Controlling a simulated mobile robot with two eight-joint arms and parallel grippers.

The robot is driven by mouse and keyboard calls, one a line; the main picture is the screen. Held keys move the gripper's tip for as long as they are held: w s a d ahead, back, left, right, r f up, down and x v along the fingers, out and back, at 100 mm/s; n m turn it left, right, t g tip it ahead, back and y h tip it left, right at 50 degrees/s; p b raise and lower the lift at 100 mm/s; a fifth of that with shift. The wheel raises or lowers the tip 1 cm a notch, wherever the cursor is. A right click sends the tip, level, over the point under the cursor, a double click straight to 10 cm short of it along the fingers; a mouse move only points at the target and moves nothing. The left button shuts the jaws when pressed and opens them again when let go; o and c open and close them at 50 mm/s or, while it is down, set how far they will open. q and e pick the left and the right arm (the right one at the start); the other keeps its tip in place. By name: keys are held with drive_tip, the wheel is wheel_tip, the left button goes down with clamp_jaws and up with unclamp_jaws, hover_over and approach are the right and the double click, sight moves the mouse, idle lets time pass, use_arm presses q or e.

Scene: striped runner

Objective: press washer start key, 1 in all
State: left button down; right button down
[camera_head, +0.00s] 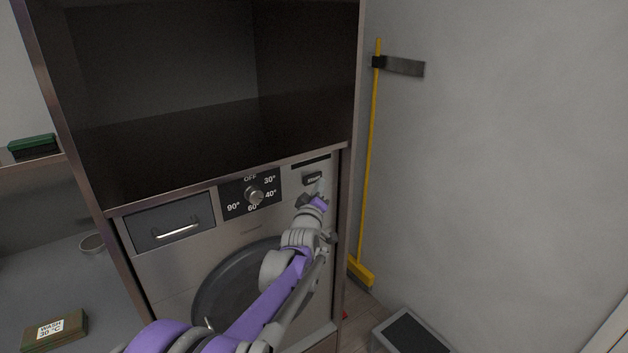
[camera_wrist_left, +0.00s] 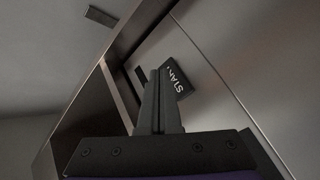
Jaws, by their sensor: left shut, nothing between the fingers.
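The washer (camera_head: 160,265) stands under an open dark cabinet. Its start key (camera_head: 312,178), dark with white lettering, is at the upper right of the front panel. In the left wrist view the start key (camera_wrist_left: 180,76) shows just beyond and beside my fingertips, partly hidden by them. My left gripper (camera_head: 320,190) is shut and empty, right at the lower edge of the key in the head view. The shut fingers also show in the left wrist view (camera_wrist_left: 158,85). I cannot tell whether they touch the key. My right gripper is not in view.
A dial (camera_head: 254,195) with temperature marks and a drawer (camera_head: 174,222) are left of the key. The round door (camera_head: 225,290) is partly behind my arm. A yellow broom (camera_head: 369,150) hangs on the right wall. A grey bin (camera_head: 410,333) is on the floor.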

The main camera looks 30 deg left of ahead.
use_arm(q)
drive_tip(key=shift+a, duration=0.1)
drive_tip(key=shift+w+a, duration=0.15)
drive_tip(key=shift+a, duration=0.15)
drive_tip(key=shift+w, duration=0.1)
drive_tip(key=shift+w+a, duration=0.1)
drive_tip(key=shift+a, duration=0.25)
idle(0.6)
drive_tip(key=shift+s+d+p, duration=0.3)
drive_tip(key=shift+d+p, duration=0.05)
drive_tip(key=shift+d, duration=0.4)
drive_tip(key=shift+s, duration=0.1)
